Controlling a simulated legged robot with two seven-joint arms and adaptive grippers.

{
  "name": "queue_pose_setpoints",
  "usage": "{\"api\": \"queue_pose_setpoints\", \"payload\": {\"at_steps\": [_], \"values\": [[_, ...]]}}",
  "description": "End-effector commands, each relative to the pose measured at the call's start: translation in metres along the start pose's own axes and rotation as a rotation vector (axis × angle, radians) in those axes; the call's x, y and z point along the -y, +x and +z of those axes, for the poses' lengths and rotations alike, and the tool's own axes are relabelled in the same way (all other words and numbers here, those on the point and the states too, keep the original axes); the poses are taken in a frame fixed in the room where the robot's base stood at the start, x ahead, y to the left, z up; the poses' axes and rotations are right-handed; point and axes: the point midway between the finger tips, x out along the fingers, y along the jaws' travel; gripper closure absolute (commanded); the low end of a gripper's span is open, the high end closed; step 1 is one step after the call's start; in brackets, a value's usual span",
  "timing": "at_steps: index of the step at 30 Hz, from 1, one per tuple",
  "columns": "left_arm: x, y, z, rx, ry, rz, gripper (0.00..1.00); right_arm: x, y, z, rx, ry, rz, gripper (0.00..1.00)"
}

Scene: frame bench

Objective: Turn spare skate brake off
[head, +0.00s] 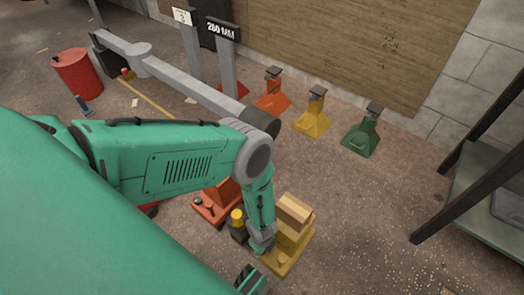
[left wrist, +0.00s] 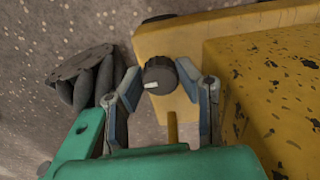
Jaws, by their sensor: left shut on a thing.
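A yellow skate (head: 284,262) with a wooden block (head: 294,209) on top stands on the floor at bottom centre. It fills the right of the left wrist view (left wrist: 270,75). A dark round knob (left wrist: 160,75) with a pale mark sits on its yellow plate. My left gripper (head: 262,246) is down at the skate's left side. In the left wrist view its fingers (left wrist: 162,90) are shut on the knob, one on each side. A green and dark part at the bottom edge of the head view (head: 249,280) looks like my right gripper; its jaws are unclear.
An orange-red skate (head: 217,203) stands just left of the yellow one, partly behind my arm. Orange (head: 272,96), yellow (head: 313,115) and green (head: 361,134) stands line the back wall. A dark-framed bench (head: 490,200) stands right. Floor between is clear.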

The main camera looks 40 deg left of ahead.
Motion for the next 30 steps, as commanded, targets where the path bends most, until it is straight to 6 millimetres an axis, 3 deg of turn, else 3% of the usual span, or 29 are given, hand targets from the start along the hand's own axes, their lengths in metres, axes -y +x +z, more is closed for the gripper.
{"api": "queue_pose_setpoints", "payload": {"at_steps": [11,12,23,30], "values": [[-0.001,0.001,-0.006,-0.011,0.035,0.002,0.99,0.000,-0.001,0.000,0.000,0.000,0.000,0.51],[-0.001,0.001,-0.006,-0.011,0.035,0.002,0.63,0.000,-0.001,0.000,0.000,0.000,0.000,0.51],[0.000,-0.003,0.000,-0.001,0.030,0.002,0.63,0.000,-0.001,0.001,-0.002,0.000,0.000,0.51],[0.002,-0.033,-0.002,-0.008,0.027,-0.001,0.63,0.000,-0.002,0.001,-0.002,0.000,0.000,0.51]]}}
